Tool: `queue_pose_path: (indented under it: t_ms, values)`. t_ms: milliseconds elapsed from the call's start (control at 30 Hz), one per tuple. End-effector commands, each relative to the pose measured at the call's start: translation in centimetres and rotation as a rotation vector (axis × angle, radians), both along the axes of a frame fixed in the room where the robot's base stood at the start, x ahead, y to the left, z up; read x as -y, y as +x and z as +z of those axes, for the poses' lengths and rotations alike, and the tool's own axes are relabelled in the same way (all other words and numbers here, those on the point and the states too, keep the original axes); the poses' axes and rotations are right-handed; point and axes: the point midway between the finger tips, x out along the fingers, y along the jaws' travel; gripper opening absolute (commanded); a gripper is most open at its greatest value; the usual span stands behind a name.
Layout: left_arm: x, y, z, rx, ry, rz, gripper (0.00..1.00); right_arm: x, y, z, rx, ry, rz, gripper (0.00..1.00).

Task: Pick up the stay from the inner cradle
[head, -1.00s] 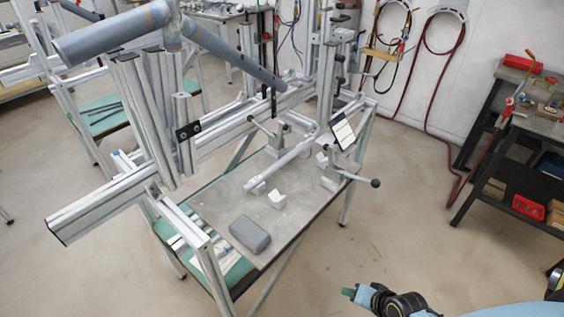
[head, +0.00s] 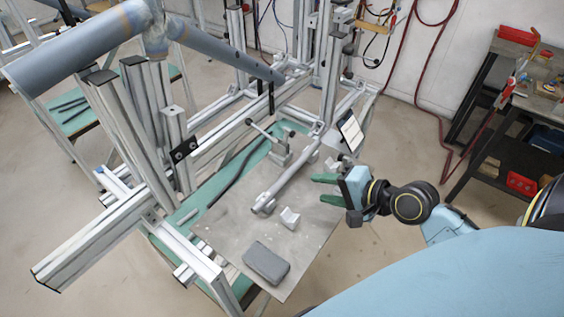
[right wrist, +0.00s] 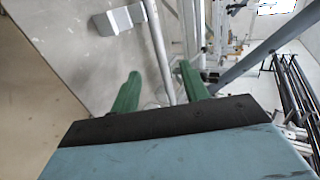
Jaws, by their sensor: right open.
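The stay (head: 290,177) is a slim grey metal tube lying lengthwise over the grey tabletop, with a wider fitting at its near end. It also shows in the right wrist view (right wrist: 159,45), running between the green fingers in the picture. What cradles it from below is mostly hidden; an empty-looking pale block (head: 290,217) stands beside its near end. My right gripper (head: 313,188) comes in from the right, open and empty, its fingertips just right of the stay and apart from it. Its fingertips also show in the right wrist view (right wrist: 159,70). My left gripper is out of view.
A dark grey block (head: 267,263) lies near the table's front edge. A clamp with a lever (head: 279,150) stands left of the stay. A small upright panel (head: 350,131) stands behind my right gripper. Aluminium posts and a large grey tube (head: 80,52) occupy the left.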

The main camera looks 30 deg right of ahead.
Motion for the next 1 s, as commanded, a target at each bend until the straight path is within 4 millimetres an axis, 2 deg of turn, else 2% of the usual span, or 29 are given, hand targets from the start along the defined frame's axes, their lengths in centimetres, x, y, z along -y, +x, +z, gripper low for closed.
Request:
queue_pose_path:
  t_ms: [133,300,433,700,833,1000]
  values:
    - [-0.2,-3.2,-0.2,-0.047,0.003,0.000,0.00,-0.9,2.3,-1.2,0.004,0.001,-0.001,0.45]
    - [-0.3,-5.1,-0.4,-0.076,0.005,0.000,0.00,-1.9,4.6,-2.7,0.003,0.002,-0.001,0.45]
    - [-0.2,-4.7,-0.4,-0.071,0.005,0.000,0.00,-2.3,5.6,-3.4,0.001,-0.001,-0.002,0.45]
    - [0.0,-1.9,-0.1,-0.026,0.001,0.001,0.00,-3.7,7.5,-4.8,0.002,0.000,-0.001,0.45]
    - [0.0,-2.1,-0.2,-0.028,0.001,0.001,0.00,-4.4,9.0,-5.8,0.003,-0.001,-0.001,0.45]
    - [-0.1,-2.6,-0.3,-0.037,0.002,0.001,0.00,-4.7,9.7,-6.4,0.001,-0.003,-0.001,0.45]
